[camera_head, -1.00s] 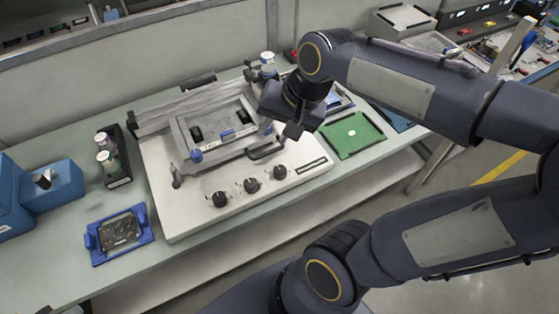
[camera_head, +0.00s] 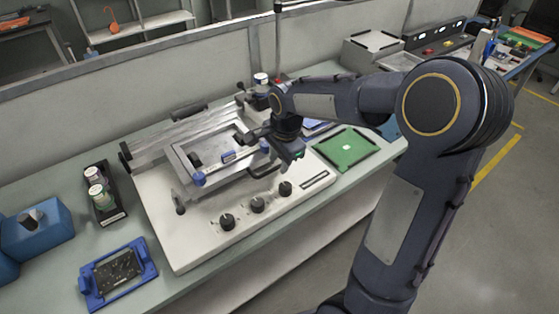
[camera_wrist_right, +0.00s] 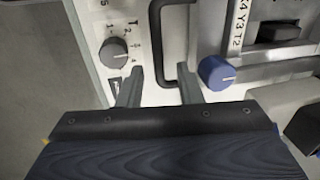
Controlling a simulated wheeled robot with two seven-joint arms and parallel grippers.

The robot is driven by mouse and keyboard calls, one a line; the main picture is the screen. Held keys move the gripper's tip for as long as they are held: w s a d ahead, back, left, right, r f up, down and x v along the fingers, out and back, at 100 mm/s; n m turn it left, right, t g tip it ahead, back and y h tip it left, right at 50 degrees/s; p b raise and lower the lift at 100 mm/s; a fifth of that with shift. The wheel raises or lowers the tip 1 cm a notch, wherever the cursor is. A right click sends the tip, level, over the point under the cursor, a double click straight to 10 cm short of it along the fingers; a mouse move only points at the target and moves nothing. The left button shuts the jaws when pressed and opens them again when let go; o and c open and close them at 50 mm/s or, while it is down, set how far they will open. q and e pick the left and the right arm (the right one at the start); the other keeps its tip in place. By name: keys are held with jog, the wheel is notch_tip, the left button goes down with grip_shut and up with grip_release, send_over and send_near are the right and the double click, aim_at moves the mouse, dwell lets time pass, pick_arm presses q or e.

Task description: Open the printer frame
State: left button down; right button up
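The stencil printer has a white base (camera_head: 190,235) with a hinged grey frame (camera_head: 187,160) lying flat over it. A black loop handle (camera_head: 263,172) is at the frame's front right, and it also shows in the right wrist view (camera_wrist_right: 154,22). My right gripper (camera_wrist_right: 160,84) is open, with its two fingers apart and the near end of the handle between them. I cannot tell whether either finger touches the handle. In the head view the wrist partly hides the frame's right side. My left gripper is not in view.
A green board (camera_head: 347,148) lies right of the printer. Black knobs (camera_head: 257,205) line the printer's front, and a blue knob (camera_wrist_right: 216,72) is close to the right finger. A blue fixture (camera_head: 147,262), a jar rack (camera_head: 104,196) and a blue box (camera_head: 38,232) stand left.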

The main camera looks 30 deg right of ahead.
jog(key=shift+f, duration=0.3)
grip_shut()
jog(key=shift+r, duration=0.1)
